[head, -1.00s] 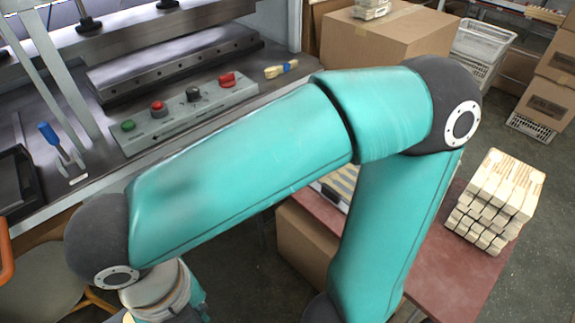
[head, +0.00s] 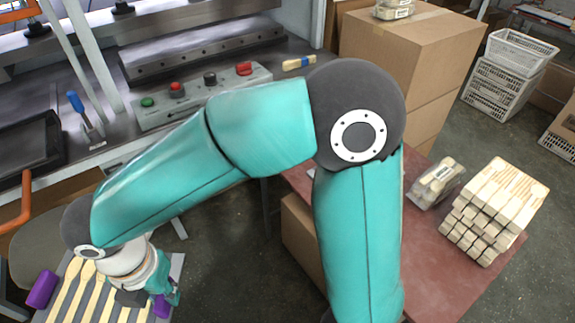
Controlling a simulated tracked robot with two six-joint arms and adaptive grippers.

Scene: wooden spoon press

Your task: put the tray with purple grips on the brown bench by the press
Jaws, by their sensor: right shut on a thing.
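The tray with purple grips (head: 176,272) is at the bottom left of the head view, cut off by the lower edge. Several pale wooden spoons lie side by side on it. One purple grip (head: 42,290) sticks out at its left side. My right gripper (head: 148,298) is at the tray's right side, shut on the tray by the other purple grip, which is partly hidden by the fingers. The reddish-brown bench (head: 455,262) is at the right, partly covered by my right arm. The press (head: 190,50) stands at the upper left. My left gripper is not in view.
A stack of wooden spoon blanks (head: 495,210) and a clear pack of spoons (head: 437,182) occupy the bench's right part. A large cardboard box (head: 405,45) stands behind. The control box (head: 205,95) and a blue-handled tool (head: 85,118) are on the press table.

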